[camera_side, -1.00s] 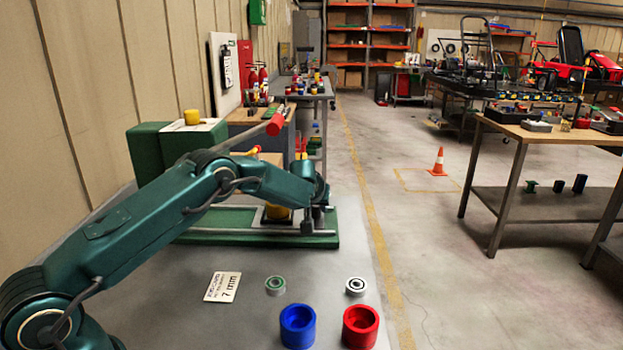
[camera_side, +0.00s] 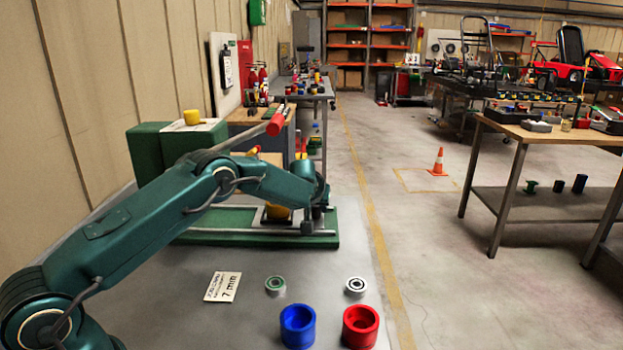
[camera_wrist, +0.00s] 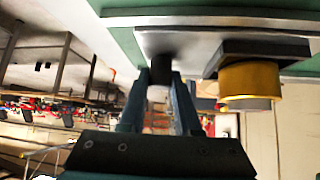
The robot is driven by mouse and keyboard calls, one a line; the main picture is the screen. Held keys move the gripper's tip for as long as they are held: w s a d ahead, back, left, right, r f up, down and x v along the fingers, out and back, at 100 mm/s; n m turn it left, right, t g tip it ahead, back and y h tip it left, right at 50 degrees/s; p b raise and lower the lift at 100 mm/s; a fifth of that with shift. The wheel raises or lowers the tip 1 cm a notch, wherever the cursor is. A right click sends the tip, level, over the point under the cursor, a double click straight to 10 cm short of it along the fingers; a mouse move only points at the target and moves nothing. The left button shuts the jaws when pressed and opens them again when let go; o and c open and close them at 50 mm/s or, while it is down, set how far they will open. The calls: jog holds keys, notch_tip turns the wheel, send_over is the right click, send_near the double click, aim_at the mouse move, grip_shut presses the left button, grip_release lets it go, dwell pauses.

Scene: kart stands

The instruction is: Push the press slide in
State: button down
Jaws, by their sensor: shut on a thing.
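The press is a green machine (camera_side: 150,155) with a long grey lever ending in a red grip (camera_side: 276,123). Its green base (camera_side: 190,237) extends to the right, behind my arm. The press slide shows in the wrist view as a pale plate (camera_wrist: 190,42), with a yellow cylinder (camera_wrist: 248,82) in a dark holder on it. The yellow cylinder also shows low behind my forearm in the side view (camera_side: 277,212). My gripper (camera_wrist: 158,85) is shut on the slide's dark upright handle (camera_wrist: 162,66). In the side view my wrist hides most of this grip.
A blue cup (camera_side: 297,327), a red cup (camera_side: 360,327), two bearing rings (camera_side: 275,285) (camera_side: 356,286) and a white card (camera_side: 222,287) are on the grey bench in front of the press. A yellow part (camera_side: 192,117) sits on top of the press.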

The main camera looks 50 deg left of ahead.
aim_at(270, 205)
jog(key=shift+s+a+r, duration=0.15)
jog(key=shift+s+a, duration=0.1)
jog(key=shift+a, duration=0.2)
jog(key=s+a, duration=0.2)
jog(key=a, duration=0.1)
jog(key=shift+s+r, duration=0.15)
jog(key=shift+s, duration=0.05)
jog(key=shift+s+a+r, duration=0.1)
jog(key=shift+s+a, duration=1.9)
jog(key=shift+s, duration=0.05)
jog(key=shift+s+a, duration=0.2)
jog(key=shift+s, duration=0.25)
jog(key=shift+f, duration=0.2)
jog(key=c, duration=0.6)
grip_release()
jog(key=shift+d, duration=0.1)
jog(key=shift+s+f, duration=0.1)
